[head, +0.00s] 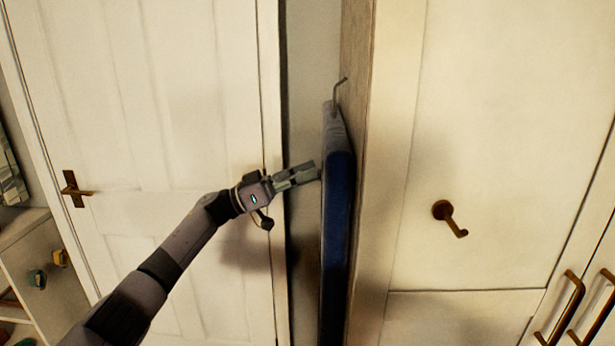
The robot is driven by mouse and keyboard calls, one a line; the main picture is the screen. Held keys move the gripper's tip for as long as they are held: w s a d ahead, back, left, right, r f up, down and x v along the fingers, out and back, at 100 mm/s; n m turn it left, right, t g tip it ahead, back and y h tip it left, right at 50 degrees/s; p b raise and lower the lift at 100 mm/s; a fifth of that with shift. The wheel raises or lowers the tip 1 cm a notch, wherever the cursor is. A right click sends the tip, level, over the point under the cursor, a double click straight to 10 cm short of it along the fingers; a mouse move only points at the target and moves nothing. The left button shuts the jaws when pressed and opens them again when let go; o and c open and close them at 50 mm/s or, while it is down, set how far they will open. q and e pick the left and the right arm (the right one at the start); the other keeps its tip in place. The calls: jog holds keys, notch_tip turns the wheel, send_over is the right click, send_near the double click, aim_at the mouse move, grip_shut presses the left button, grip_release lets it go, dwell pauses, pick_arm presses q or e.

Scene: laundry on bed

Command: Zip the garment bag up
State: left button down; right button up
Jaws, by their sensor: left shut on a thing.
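The garment bag (338,225) is dark blue and hangs upright from a metal hook (339,90) on the side of the wardrobe. I see it nearly edge-on, so its front and most of the zip are hidden. My left gripper (317,172) is at the left edge of the bag, in its upper part. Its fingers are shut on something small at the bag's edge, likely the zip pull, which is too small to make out. My right gripper is not in view.
A white door (150,120) with a brass handle (72,191) stands behind my left arm. The wardrobe (490,120) fills the right side, with a brown hook (448,217) and bar handles (568,308). A low shelf unit (30,265) is at the far left.

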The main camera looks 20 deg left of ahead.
pick_arm(q)
jog(key=shift+r, duration=0.3)
jog(key=c, duration=2)
grip_release()
jog(key=o, duration=0.4)
jog(key=shift+c, duration=0.2)
jog(key=shift+f, duration=0.1)
jog(key=shift+a+f, duration=0.15)
jog(key=shift+a, duration=0.05)
jog(key=v, duration=1.1)
jog(key=shift+a, duration=0.3)
jog(key=shift+s+f, duration=0.1)
jog(key=shift+s, duration=0.05)
